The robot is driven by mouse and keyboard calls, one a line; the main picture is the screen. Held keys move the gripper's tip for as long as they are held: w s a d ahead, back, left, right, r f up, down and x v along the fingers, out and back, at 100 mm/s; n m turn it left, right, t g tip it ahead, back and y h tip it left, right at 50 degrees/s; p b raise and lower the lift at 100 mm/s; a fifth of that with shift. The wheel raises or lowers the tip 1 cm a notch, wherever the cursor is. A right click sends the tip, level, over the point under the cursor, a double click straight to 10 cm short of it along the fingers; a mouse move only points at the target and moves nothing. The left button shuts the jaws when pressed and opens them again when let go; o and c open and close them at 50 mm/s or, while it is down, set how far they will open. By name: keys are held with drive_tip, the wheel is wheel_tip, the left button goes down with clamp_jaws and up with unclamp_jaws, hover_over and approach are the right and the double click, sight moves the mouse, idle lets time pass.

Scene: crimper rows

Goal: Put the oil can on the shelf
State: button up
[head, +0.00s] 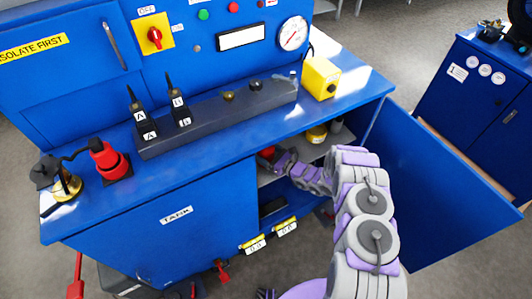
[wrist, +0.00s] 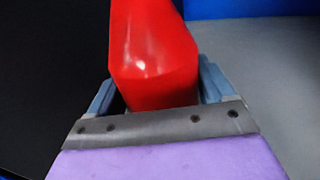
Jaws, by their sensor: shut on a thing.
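A smooth red object, apparently the oil can (wrist: 155,50), stands between the jaws of my gripper (wrist: 158,98) in the wrist view. The jaws are shut on it. In the head view my gripper (head: 278,160) reaches into the open cabinet under the bench, and a small bit of the red can (head: 267,153) shows at its tip. The grey shelf (head: 298,150) is inside that cabinet. It also shows in the wrist view (wrist: 265,75), to the right of the can. The can's lower end is hidden, so I cannot tell whether it touches the shelf.
A yellow tin (head: 316,134) and a grey item (head: 335,126) stand at the shelf's right. The blue door (head: 440,185) hangs open to the right. Yellow-labelled bins (head: 254,244) sit low in the cabinet. The bench top above carries a dark rail (head: 215,120) and a yellow box (head: 320,77).

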drive_tip(key=o, duration=1.1)
drive_tip(key=shift+d+r, duration=0.1)
drive_tip(key=shift+d, duration=0.55)
drive_tip(key=shift+s+d, duration=0.35)
drive_tip(key=shift+s, duration=0.05)
drive_tip(key=p+v, duration=0.2)
drive_tip(key=v, duration=0.8)
drive_tip(key=shift+s+d, duration=0.15)
drive_tip(key=shift+d, duration=0.05)
drive_tip(key=shift+a, duration=0.15)
drive_tip(key=shift+d, duration=0.25)
